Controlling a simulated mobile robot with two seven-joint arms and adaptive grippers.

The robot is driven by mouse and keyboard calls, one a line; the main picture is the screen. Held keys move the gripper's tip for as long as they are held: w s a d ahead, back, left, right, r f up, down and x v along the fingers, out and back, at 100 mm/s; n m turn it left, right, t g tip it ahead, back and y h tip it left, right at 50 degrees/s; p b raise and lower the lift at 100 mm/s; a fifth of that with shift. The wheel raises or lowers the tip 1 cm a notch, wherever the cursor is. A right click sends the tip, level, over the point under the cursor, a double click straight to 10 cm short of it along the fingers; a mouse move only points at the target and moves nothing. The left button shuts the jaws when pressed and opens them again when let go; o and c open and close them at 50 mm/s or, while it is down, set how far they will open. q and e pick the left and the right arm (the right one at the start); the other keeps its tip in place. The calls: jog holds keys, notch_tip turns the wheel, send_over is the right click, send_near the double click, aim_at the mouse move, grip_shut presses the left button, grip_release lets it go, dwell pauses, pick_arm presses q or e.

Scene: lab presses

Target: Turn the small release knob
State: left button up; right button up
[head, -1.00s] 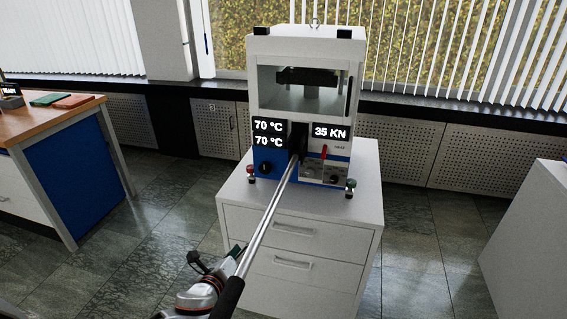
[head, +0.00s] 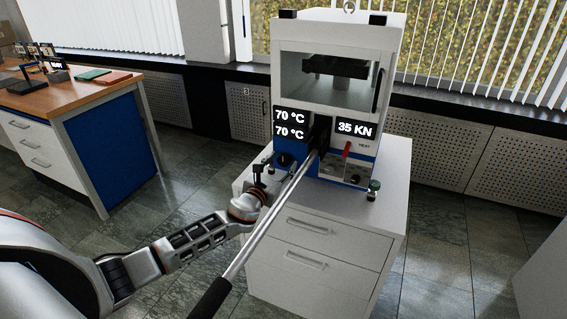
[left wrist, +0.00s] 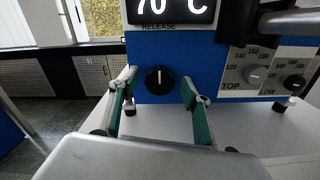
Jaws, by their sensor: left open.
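The press (head: 335,95) stands on a white drawer cabinet. Its small black release knob (head: 284,160) is low on the blue front, left of the lever socket. In the left wrist view the knob (left wrist: 159,79) sits under the word RELEASE, its white mark pointing about straight up. My left gripper (head: 265,174) is open and empty in front of the knob. In the left wrist view its green-padded fingers (left wrist: 160,92) are spread to the left and right of the knob, apart from it. My right gripper is not in view.
A long metal lever (head: 263,221) with a black grip slants from the press towards me, just right of my left gripper. The TOP dial (left wrist: 256,75) is right of the knob. A wooden-topped desk (head: 70,97) stands at the left. Floor is clear between.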

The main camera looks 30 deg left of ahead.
pick_arm(q)
jog(key=shift+w, duration=0.75)
jog(key=c, duration=1.1)
